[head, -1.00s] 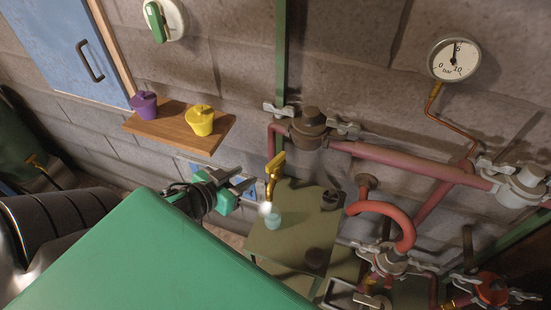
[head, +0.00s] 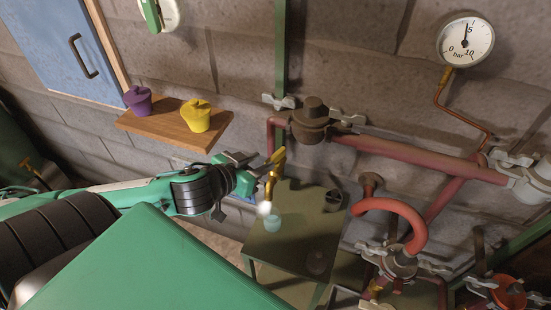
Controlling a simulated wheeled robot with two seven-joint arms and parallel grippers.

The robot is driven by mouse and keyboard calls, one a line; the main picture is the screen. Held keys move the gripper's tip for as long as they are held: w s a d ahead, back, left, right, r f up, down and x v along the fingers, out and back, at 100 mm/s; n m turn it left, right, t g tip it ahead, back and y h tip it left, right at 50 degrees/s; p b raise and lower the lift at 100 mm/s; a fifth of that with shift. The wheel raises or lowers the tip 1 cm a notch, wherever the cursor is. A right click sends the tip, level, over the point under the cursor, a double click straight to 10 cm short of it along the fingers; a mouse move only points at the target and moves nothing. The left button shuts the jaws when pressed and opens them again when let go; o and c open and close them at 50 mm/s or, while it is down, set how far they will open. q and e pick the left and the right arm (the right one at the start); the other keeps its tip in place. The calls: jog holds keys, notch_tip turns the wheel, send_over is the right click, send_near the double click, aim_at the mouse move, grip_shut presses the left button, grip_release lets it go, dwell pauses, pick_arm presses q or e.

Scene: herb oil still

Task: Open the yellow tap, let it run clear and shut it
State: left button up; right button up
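The yellow tap (head: 271,180) hangs above a small green stand, its lever (head: 278,156) slanting up to the right. A pale white blur (head: 264,208) shows under its spout, above a small teal cup (head: 272,223); I cannot tell if it is steam or liquid. My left gripper (head: 256,172) reaches in from the left with its fingers apart, its tips close beside the tap's lever. I cannot tell if they touch it. Part of the tap's left side is hidden by the fingers. My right gripper is not in view.
The stand top (head: 290,245) holds the cup and dark round items. A wooden shelf (head: 175,131) with a purple pot (head: 138,100) and yellow pot (head: 196,116) is above my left arm. Red pipes (head: 400,155) and a pressure gauge (head: 466,41) crowd the right.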

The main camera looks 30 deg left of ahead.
aim_at(274, 156)
pick_arm(q)
jog(key=shift+w+d+f, duration=0.1)
jog(key=shift+w+f, duration=0.15)
jog(key=shift+w, duration=0.45)
jog(key=p+x, duration=0.1)
jog(key=x, duration=0.2)
jog(key=shift+w, duration=0.25)
jog(key=shift+x, duration=1)
jog(key=shift+f, duration=0.15)
grip_shut()
